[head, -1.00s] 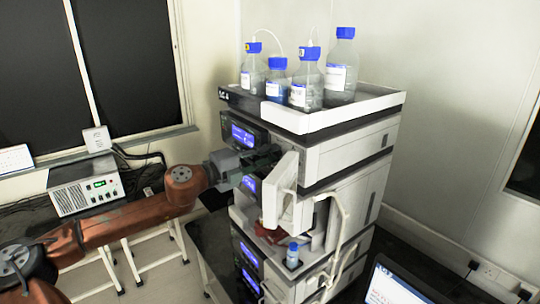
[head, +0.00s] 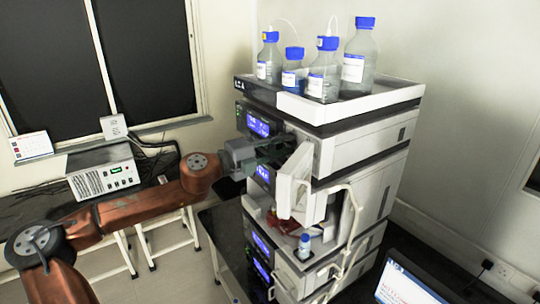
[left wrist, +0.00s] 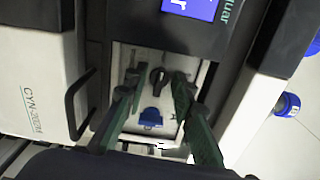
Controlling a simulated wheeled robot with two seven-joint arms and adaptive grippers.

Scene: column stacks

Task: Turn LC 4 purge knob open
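The LC stack (head: 365,150) stands in the middle of the head view, with a door or panel (head: 293,180) swung out from its front. My left gripper (head: 283,144) reaches the upper front of the stack, behind that panel. In the left wrist view, a black knob (left wrist: 158,77) sits on a pale panel (left wrist: 140,58). My left gripper's fingers (left wrist: 156,84) lie on either side of the knob, with a visible gap on each side. A blue part (left wrist: 151,118) is below the knob. The knob is hidden in the head view. My right gripper is not in view.
Several blue-capped bottles (head: 322,75) stand in the white tray (head: 375,98) on top. A small blue-capped vial (head: 304,246) and looping white tubing (head: 352,225) are at the lower front. A laptop (head: 405,288) is at the lower right, and a control box (head: 103,178) at left.

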